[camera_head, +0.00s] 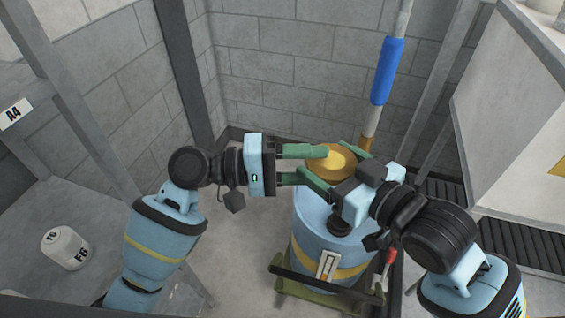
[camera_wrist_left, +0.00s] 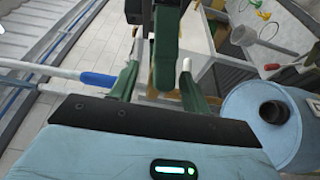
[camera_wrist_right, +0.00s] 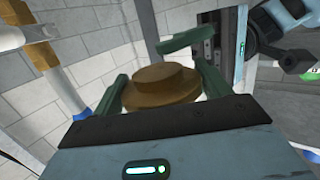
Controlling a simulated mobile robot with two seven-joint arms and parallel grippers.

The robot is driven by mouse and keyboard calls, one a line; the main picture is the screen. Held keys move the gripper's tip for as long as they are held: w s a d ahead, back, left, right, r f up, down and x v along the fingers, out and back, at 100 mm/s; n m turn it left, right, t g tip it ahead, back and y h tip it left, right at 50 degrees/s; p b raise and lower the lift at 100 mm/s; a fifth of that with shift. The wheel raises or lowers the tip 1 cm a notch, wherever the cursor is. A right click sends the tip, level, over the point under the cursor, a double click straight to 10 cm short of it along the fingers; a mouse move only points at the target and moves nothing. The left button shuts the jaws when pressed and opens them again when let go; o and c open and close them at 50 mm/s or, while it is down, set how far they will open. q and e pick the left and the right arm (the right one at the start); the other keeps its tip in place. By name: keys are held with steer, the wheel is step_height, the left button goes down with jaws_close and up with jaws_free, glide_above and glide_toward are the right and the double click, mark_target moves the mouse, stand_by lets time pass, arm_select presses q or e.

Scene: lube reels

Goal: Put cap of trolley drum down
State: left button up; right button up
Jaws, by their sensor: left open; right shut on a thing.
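The drum cap (camera_head: 337,160) is a round golden-brown disc, held in the air above the blue trolley drum (camera_head: 312,225). My right gripper (camera_head: 335,165) is shut on the cap; in the right wrist view the cap (camera_wrist_right: 160,87) sits between its two green fingers. My left gripper (camera_head: 308,166) is open, its fingers pointing right close beside the cap and the right gripper's fingers. Whether they touch is unclear. The drum's dark round opening (camera_head: 338,224) shows on its top, partly beside my right gripper. In the left wrist view the opening (camera_wrist_left: 275,112) is at the right.
A pole with a blue sleeve (camera_head: 387,70) rises behind the drum. The drum stands on a green trolley base (camera_head: 330,303). A white container marked F6 (camera_head: 65,248) is on the grey surface at left. A white cabinet (camera_head: 510,120) and a dark grating (camera_head: 525,245) are at right.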

arm_select(q)
steer(key=shift+w+d, duration=0.1)
steer(key=shift+d, duration=0.95)
steer(key=shift+c, duration=0.5)
jaws_close()
arm_select(e)
steer(key=o, duration=1.1)
steer(key=shift+c, duration=0.2)
